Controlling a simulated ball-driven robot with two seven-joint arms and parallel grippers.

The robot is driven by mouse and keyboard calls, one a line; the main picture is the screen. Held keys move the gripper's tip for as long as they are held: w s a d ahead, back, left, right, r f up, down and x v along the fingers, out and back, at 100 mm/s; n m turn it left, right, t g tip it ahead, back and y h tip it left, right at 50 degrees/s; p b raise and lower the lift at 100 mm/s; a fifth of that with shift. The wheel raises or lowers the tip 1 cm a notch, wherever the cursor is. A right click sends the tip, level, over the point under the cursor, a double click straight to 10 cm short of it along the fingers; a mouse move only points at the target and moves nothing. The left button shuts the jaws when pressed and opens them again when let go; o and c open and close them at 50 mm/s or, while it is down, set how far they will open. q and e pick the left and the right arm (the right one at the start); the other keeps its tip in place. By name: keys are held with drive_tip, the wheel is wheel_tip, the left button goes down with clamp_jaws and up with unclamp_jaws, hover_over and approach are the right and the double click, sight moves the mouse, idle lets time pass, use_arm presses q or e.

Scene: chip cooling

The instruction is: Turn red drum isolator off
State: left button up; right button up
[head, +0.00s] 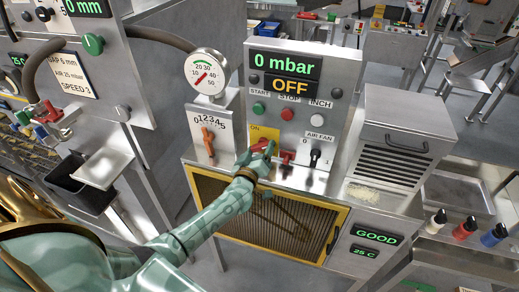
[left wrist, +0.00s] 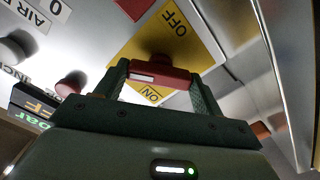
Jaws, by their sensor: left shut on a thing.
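The red drum isolator handle (head: 262,146) sits on a yellow plate (head: 264,131) low on the steel control panel, with ON readable there. The wrist view shows the red handle (left wrist: 158,75) against the yellow plate (left wrist: 183,42), with both OFF and ON lettering. A pale mark is at the handle's left end in that view; which label it points to I cannot tell. My left gripper (head: 257,158) reaches up from below, and its fingers (left wrist: 160,85) are shut on the red handle, one at each side. My right gripper is not in view.
Beside the isolator are a red lever (head: 285,157) and a black air fan knob (head: 315,156). An orange lever (head: 208,140) stands to the left. Above are start and stop buttons and displays (head: 285,65) reading 0 mbar and OFF. A steel box (head: 400,140) stands right.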

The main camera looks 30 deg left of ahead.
use_arm(q)
drive_tip(key=n, duration=0.5)
drive_tip(key=shift+n, duration=0.3)
drive_tip(key=n, duration=0.5)
drive_tip(key=shift+f+b, duration=0.1)
drive_tip(key=shift+b, duration=0.2)
drive_tip(key=shift+n, duration=0.4)
drive_tip(key=o, duration=1)
drive_tip(key=v, duration=1.6)
drive_tip(key=shift+s+d, duration=0.2)
